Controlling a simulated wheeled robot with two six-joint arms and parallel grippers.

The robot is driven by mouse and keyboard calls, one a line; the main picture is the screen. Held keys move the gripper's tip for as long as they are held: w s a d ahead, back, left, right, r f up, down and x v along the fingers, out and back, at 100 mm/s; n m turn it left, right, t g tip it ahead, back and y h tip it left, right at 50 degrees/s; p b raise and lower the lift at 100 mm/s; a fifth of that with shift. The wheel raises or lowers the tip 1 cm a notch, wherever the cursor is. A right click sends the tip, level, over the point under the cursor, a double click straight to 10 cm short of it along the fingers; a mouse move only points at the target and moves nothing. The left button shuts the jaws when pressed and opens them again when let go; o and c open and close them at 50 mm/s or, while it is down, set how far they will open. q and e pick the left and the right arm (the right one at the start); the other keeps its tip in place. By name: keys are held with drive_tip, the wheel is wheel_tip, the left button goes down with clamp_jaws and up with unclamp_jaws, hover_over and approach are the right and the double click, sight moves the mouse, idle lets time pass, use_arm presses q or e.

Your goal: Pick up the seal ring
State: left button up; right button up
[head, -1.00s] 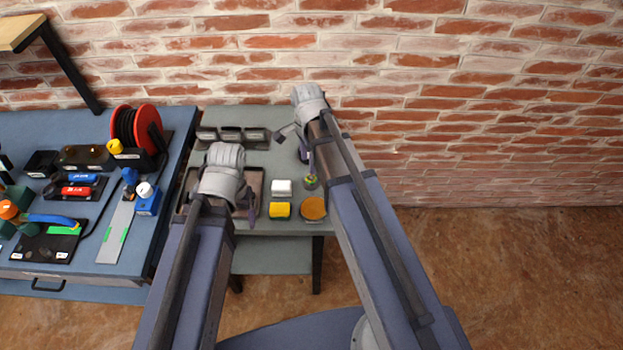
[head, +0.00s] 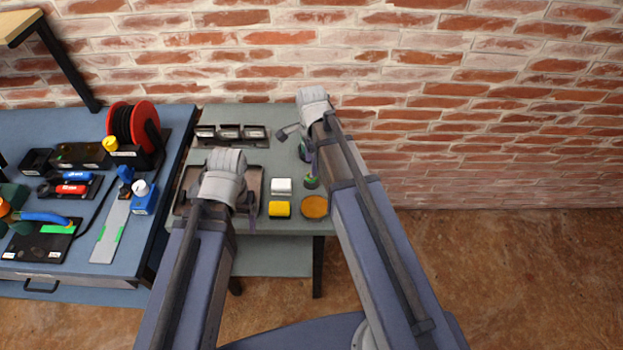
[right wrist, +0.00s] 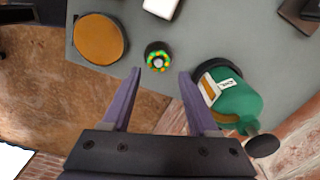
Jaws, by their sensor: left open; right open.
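A small dark round piece with a ring of green and orange dots and a pale centre (right wrist: 158,58) stands on the grey table; it looks like the seal ring, though I cannot be sure. In the head view it is a small green spot (head: 311,182) beside my right arm. My right gripper (right wrist: 161,74) is open and empty, its two purple fingers apart, with the dotted piece just beyond and between the fingertips in the picture. I cannot tell the height gap. My left gripper (head: 250,212) is over the brown tray, mostly hidden by its own wrist.
An orange disc (head: 314,207), a yellow block (head: 279,209) and a white block (head: 281,186) are nearby. A brick wall stands behind.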

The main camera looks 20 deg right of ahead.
wheel_tip(320, 180, down, 5)
drive_tip(key=b, duration=0.4)
drive_tip(key=shift+s+r, duration=0.1)
drive_tip(key=shift+r, duration=0.1)
clamp_jaws()
